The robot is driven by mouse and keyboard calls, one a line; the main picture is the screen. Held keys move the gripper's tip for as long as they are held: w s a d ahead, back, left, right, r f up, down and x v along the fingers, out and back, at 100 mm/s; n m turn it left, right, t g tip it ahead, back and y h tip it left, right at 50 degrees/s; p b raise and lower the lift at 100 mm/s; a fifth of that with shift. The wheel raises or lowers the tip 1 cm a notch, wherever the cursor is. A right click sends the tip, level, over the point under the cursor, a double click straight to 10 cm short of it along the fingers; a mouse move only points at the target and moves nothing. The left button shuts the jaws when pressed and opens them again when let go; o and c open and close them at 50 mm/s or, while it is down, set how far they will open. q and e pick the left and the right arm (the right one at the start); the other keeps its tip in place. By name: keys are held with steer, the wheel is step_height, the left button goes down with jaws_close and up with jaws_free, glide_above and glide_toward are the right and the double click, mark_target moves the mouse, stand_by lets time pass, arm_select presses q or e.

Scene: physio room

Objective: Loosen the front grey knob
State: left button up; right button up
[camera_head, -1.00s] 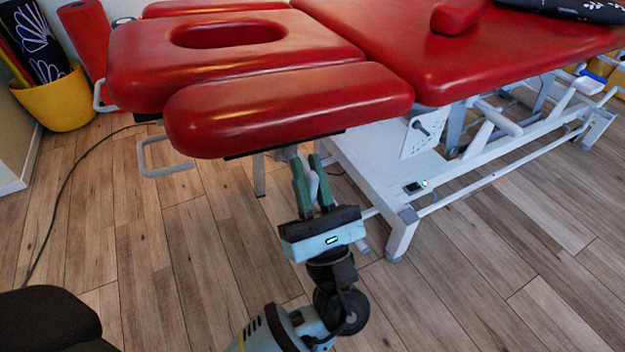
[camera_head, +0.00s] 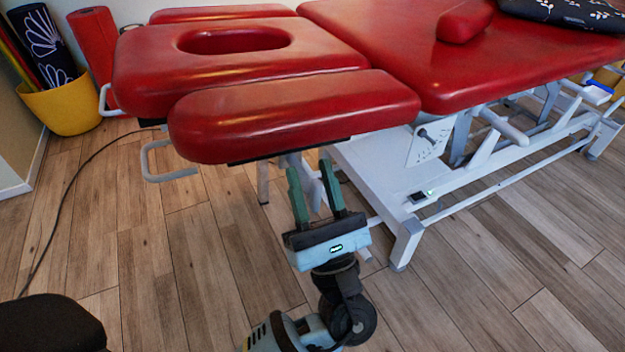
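The red treatment table (camera_head: 470,55) has a head section with a face hole and a front side pad (camera_head: 290,115). My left gripper (camera_head: 310,168) points up and away, just below the underside of that pad. Its two green fingers are spread, with a clear gap between them and nothing visibly gripped. Pale grey metal parts of the frame show behind and between the fingertips. I cannot clearly make out the front grey knob there; the pad and fingers hide much of that spot. My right gripper is not in view.
A grey looped handle (camera_head: 165,162) sticks out below the pad to the left. The white table frame (camera_head: 405,230) stands close to the right of my gripper. A yellow pot (camera_head: 65,108) and a dark cable lie left.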

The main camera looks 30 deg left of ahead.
arm_select(q)
steer(key=shift+s+d+f, duration=0.15)
steer(key=shift+d+f, duration=0.05)
steer(key=shift+f, duration=0.05)
steer(key=v, duration=0.7)
steer(key=shift+s+d, duration=0.15)
stand_by(0.3)
